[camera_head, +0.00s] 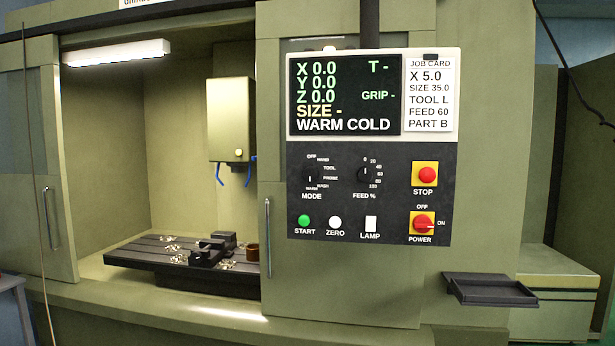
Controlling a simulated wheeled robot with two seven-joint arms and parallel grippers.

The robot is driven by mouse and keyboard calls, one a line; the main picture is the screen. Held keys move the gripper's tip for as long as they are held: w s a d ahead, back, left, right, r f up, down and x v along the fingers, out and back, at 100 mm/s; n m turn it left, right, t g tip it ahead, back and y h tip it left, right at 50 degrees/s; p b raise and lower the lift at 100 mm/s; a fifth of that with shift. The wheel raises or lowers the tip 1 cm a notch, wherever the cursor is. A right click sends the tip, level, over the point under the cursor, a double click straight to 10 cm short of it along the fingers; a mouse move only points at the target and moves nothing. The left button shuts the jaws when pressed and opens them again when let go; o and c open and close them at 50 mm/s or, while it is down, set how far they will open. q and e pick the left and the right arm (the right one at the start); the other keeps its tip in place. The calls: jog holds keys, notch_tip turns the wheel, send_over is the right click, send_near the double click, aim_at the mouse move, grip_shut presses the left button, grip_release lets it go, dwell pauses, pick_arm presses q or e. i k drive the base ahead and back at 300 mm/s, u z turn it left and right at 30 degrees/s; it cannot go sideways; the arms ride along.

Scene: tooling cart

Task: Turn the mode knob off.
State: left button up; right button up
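The mode knob (310,174) is a small dark knob on the black control panel (345,210), left of the feed knob and above the word MODE. Labels OFF, HAND, TOOL, PROBE, WASH and WARM run from its top around its right side to its bottom. A short pale mark on it appears to point down, towards WARM; the knob's dark body is hard to make out against the panel. The screen (345,95) above reads zeros for X, Y and Z, and WARM COLD. Neither of my grippers is in view.
The feed knob (365,174), red stop button (426,174), green start button (304,221), white zero button (335,222), lamp switch (371,223) and red power switch (422,223), its mark towards ON, surround it. A dark tray (490,290) juts out lower right.

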aim_at(310, 174)
jog(key=k, duration=0.55)
jog(key=z, duration=0.45)
jog(key=i, duration=1.35)
jog(key=u, duration=0.7)
